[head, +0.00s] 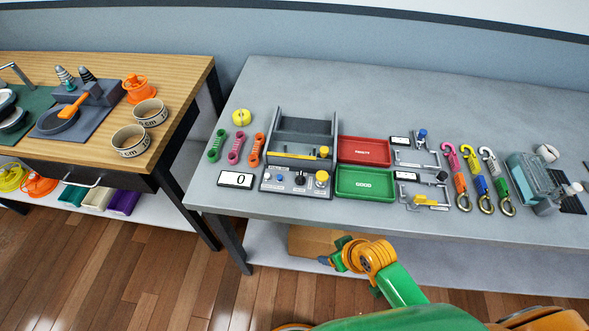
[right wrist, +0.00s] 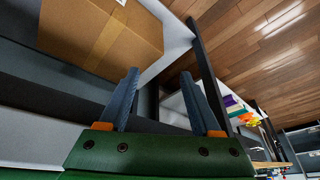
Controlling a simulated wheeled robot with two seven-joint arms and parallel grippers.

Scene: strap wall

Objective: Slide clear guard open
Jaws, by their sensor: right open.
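A grey bench fixture (head: 297,178) stands on the grey table, with two upright side walls, a dark sloped bed between them, and a front panel with several knobs. A yellow bar (head: 285,155) crosses its front, with a yellow knob at the right end. I cannot make out the clear guard itself as a separate pane at this size. My right gripper (head: 323,260) is below and in front of the table's front edge, well apart from the fixture. The right wrist view shows its two blue-grey fingers (right wrist: 160,82) spread apart with nothing between them. My left gripper is in neither view.
A red tray (head: 362,140) and a green tray (head: 347,195) lie right of the fixture. A cardboard box (right wrist: 105,35) sits on the shelf below the table. A wooden bench (head: 190,90) stands left.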

